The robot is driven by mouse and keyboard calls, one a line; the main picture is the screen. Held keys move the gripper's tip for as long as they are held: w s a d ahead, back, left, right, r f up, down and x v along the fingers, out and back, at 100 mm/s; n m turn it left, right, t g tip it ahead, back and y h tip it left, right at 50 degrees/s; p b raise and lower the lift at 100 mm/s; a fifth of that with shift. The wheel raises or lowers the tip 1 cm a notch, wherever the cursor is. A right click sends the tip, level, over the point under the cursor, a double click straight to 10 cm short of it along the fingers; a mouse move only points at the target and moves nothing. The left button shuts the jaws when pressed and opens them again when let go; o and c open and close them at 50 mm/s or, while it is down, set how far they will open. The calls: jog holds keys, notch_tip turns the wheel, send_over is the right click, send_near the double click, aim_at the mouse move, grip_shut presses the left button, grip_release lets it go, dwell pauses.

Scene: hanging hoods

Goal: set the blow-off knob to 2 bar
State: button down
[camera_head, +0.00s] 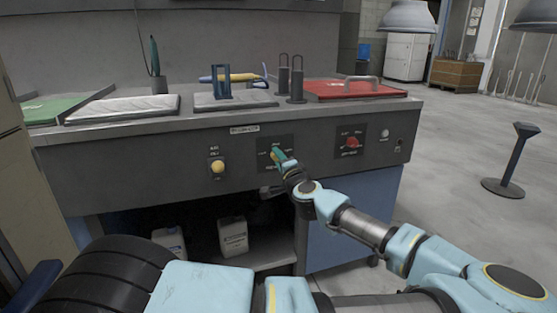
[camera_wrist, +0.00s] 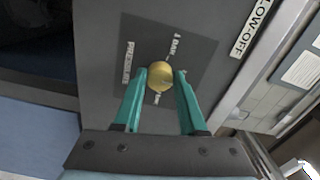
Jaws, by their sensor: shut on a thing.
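The blow-off knob (camera_wrist: 160,76) is a round gold knob on a dark square plate (camera_wrist: 190,45) on the front panel. In the wrist view it sits between the tips of my gripper's two teal fingers (camera_wrist: 160,80), which are shut on it. A white "BLOW-OFF" label (camera_wrist: 247,28) is beside the plate. In the head view my gripper (camera_head: 278,156) reaches the middle plate and hides most of the knob. I cannot tell the knob's setting.
A yellow knob (camera_head: 217,166) is left of the blow-off plate and a red knob (camera_head: 352,143) is right of it. Trays, a red lid (camera_head: 350,90) and upright dark posts (camera_head: 290,85) stand on the bench top. White canisters (camera_head: 233,236) stand on the shelf below.

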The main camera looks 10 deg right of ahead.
jog(key=shift+c, duration=2.3)
grip_release()
jog(key=s+d, duration=0.1)
jog(key=s, duration=0.9)
jog(key=shift+s+d, duration=0.2)
jog(key=shift+s, duration=0.15)
